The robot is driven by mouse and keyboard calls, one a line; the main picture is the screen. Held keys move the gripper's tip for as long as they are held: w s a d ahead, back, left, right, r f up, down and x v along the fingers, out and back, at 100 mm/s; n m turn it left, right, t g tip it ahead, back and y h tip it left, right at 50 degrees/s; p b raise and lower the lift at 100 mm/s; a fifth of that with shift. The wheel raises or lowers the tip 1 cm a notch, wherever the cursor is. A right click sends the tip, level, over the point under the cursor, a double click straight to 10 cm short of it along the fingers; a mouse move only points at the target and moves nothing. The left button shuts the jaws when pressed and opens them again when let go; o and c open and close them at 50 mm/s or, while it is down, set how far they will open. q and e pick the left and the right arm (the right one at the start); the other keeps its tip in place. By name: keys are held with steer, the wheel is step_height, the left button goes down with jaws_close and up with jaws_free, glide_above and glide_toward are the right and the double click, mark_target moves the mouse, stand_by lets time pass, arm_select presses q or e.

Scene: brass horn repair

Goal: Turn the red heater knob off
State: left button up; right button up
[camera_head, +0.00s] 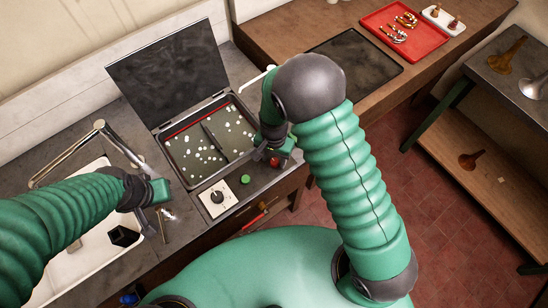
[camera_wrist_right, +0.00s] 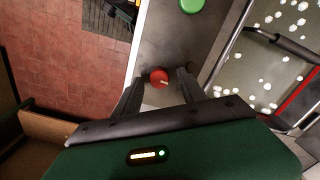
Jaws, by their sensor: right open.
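The red heater knob (camera_head: 274,162) sits on the counter to the right of the open-lidded tank, partly hidden by my right gripper (camera_head: 278,154) in the head view. In the right wrist view the red knob (camera_wrist_right: 158,78), with a small pale mark on it, lies between the two open fingers of my right gripper (camera_wrist_right: 160,74). A gap shows on each side, so the fingers do not appear to touch it. My left gripper (camera_head: 160,208) is over the counter by the sink; its finger opening is not clear.
A green button (camera_head: 245,179) and a black dial on a white plate (camera_head: 217,198) are near the tank (camera_head: 168,172). The tank's dark lid (camera_head: 170,75) stands raised behind it. A red tray (camera_head: 420,45) lies on the far bench. A sink (camera_head: 90,255) is at left.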

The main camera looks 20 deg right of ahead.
mark_target(274, 161)
steer(key=shift+f, duration=0.5)
jaws_close()
steer(key=shift+n, duration=0.5)
jaws_free()
steer(key=shift+r, duration=0.1)
step_height(274, 161, up, 17)
steer(key=b, duration=0.1)
steer(key=shift+f, duration=0.2)
